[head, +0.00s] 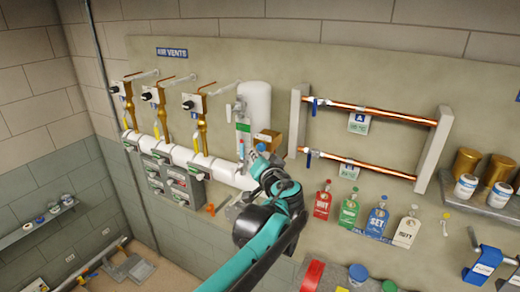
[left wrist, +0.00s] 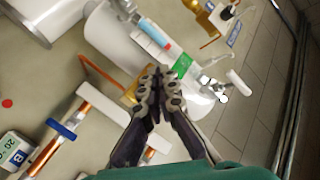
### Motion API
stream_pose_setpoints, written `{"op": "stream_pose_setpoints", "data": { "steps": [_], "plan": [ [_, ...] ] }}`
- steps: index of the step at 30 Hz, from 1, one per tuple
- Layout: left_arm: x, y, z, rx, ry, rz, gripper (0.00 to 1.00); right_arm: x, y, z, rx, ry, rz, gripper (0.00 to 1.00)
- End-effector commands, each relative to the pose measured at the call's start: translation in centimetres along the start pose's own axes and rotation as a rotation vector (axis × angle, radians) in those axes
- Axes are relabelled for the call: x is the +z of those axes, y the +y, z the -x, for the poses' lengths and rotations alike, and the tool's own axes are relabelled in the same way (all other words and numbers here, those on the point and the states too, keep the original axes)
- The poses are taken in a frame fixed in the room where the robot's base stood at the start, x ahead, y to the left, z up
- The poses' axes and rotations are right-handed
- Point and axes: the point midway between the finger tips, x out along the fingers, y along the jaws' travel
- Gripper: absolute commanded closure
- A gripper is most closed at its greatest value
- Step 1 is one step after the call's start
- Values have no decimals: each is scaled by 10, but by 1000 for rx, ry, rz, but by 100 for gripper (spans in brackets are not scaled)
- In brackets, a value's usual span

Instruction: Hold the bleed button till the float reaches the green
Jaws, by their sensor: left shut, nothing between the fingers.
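A white vertical cylinder (head: 256,103) is on the wall, with a narrow sight gauge (head: 243,135) on its left side. The gauge has a green band near its top and a blue part below; it also shows in the left wrist view (left wrist: 152,38), where the green end is clear. In the left wrist view the closed fingers (left wrist: 158,78) cover part of a brass-coloured block (left wrist: 128,93). I cannot make out the bleed button or any contact with it.
Copper pipes (head: 370,110) on pale brackets are to the right. Brass air vents (head: 195,110) stand over a white pipe at the left. Coloured tags (head: 349,212) hang below right. A shelf (head: 486,199) with cans is at the far right.

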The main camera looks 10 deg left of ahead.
Motion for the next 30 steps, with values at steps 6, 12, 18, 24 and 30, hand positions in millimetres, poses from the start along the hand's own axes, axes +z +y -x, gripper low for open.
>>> {"op": "stream_pose_setpoints", "data": {
  "steps": [6,12,18,24,30],
  "plan": [
    [0,1,-1,0,0,0,100,0,0,0,0,0,0,60],
    [-4,4,-5,0,0,0,100,1,0,-1,0,0,0,60],
    [-4,4,-6,0,0,0,100,1,0,-1,0,0,0,60],
    [-5,4,-6,0,0,0,100,1,0,-1,0,0,0,60],
    [-6,5,-7,0,0,0,100,1,0,-2,0,0,0,60]
  ]
}}
